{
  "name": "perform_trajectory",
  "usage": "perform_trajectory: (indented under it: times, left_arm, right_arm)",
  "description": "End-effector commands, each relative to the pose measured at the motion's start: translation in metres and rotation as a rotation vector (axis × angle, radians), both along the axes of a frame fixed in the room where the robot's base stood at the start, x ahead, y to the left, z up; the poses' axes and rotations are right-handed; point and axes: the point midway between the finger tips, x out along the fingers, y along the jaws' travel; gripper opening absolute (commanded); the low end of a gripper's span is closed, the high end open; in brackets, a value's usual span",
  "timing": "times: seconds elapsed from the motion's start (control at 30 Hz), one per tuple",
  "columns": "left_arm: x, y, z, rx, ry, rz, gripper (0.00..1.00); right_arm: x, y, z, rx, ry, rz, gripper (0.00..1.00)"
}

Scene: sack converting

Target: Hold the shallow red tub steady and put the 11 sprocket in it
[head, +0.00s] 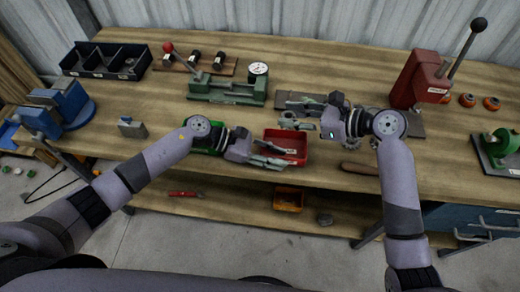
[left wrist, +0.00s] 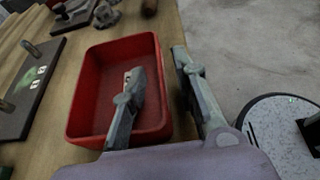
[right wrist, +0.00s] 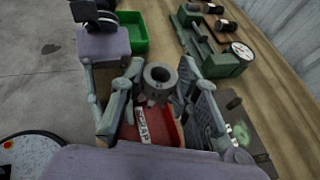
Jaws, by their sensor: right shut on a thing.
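The shallow red tub (head: 284,148) stands near the bench's front edge, and its labelled end shows in the right wrist view (right wrist: 128,128). My left gripper (head: 272,155) is at the tub's front wall. In the left wrist view its open fingers (left wrist: 168,88) straddle that wall, one inside the tub (left wrist: 88,84) and one outside, with gaps showing. My right gripper (head: 292,120) is above the tub's back side. In the right wrist view its fingers (right wrist: 155,92) are shut on a grey ring-shaped part with a bore, the sprocket (right wrist: 159,76). Its teeth cannot be made out.
A green tub (head: 203,143) stands left of the red one, partly behind my left arm. A green fixture with a dial (head: 228,88) is behind. A dark plate (head: 300,101) lies behind the tub. A wooden handle (head: 359,168) lies to the right, near the edge.

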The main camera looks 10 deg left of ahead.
Motion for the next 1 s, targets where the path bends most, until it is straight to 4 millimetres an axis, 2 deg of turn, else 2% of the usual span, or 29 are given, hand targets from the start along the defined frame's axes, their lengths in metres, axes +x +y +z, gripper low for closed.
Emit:
perform_trajectory:
  times: [0.2, 0.5, 0.9, 1.0]
  left_arm:
    - [0.001, -0.015, -0.006, 0.000, 0.001, 0.000, 0.27]
    - [0.000, -0.016, -0.007, 0.000, 0.001, 0.000, 0.26]
    - [0.000, -0.016, -0.006, 0.000, 0.001, 0.000, 0.00]
    - [0.000, -0.016, -0.006, 0.000, 0.001, 0.000, 0.00]
  right_arm:
    - [0.000, 0.000, 0.001, 0.002, -0.002, 0.000, 0.00]
    - [0.000, 0.000, 0.001, 0.002, -0.002, 0.000, 0.00]
    - [0.000, 0.000, 0.001, 0.002, -0.002, 0.000, 0.00]
    - [0.000, 0.000, 0.001, 0.002, -0.002, 0.000, 0.00]
